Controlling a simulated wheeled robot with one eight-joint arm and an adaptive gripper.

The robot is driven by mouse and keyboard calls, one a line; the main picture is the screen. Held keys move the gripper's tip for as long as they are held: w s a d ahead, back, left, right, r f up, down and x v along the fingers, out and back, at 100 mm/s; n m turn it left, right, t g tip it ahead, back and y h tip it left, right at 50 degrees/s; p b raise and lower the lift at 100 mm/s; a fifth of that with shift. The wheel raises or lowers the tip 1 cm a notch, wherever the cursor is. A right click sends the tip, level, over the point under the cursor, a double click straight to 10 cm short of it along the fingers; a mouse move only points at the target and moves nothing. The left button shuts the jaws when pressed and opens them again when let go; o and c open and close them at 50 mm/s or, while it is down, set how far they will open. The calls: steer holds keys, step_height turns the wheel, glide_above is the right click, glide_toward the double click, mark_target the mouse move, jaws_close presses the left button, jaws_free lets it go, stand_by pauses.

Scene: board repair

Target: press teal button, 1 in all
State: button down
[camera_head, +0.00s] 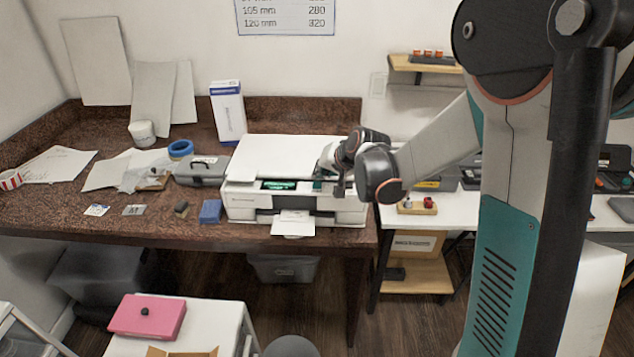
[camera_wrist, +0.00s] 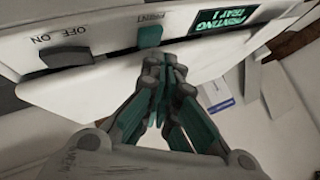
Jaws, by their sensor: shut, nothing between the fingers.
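A white printer (camera_head: 240,213) stands on the brown counter. In the wrist view its front panel (camera_wrist: 105,45) appears upside down, with a teal button (camera_wrist: 150,36) beside the word PRINT. A dark on/off switch (camera_wrist: 66,56) is to the left of the button, and a lit display (camera_wrist: 222,28) reading PRINTING TRAY 1 is to the right. My gripper (camera_wrist: 165,68) is shut and empty, its fingertips very close to the teal button; I cannot tell whether they touch it. In the head view my gripper (camera_head: 337,187) is at the printer's right front.
A grey case (camera_head: 200,172), a blue tape roll (camera_head: 180,148) and a white-and-blue box (camera_head: 228,115) are left of the printer. Paper (camera_head: 293,224) sticks out of the printer's front. A pink box (camera_head: 148,316) lies on a white table in front.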

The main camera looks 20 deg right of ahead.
stand_by(0.3)
steer(key=shift+r+p, duration=1.6)
steer(key=shift+r, duration=0.9)
steer(key=n+g+h+b, duration=0.1)
steer(key=n+b, duration=0.2)
glide_toward(320, 184)
steer(key=s+a+r, duration=0.3)
steer(key=s+r, duration=0.5)
steer(key=s, duration=0.1)
steer(key=s+f+n+h+b, duration=0.1)
steer(key=s+f+n+b, duration=0.1)
steer(key=s, duration=1.6)
steer(key=shift+d+f+g+h+b, duration=0.3)
steer(key=shift+d+f+g+h, duration=0.1)
steer(key=shift+f, duration=0.45)
